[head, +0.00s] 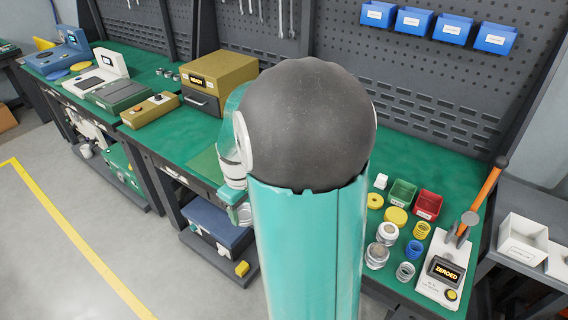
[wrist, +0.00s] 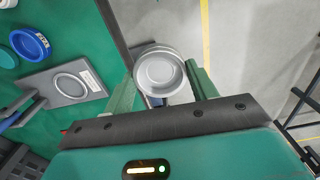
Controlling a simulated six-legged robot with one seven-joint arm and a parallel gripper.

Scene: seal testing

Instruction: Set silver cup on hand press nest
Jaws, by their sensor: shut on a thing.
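The silver cup (wrist: 159,72) is round and open, seen from above in the wrist view. My gripper (wrist: 162,84) is shut on it, with one green finger on each side. The cup is in the air near the bench's front edge, with grey floor behind it. To its left, a grey plate (wrist: 47,97) with a round ring-shaped seat and a white label lies on the green bench. The seat looks empty; I cannot tell for sure that it is the hand press nest. In the head view, my arm hides the middle of the bench.
A blue ring-shaped dish (wrist: 29,44) lies beyond the plate. In the head view, a device reading ZEROED (head: 444,272) stands at the right, beside an orange handle (head: 491,184). Several cups and rings, a green bin (head: 402,193) and a red bin (head: 428,204) crowd that side.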

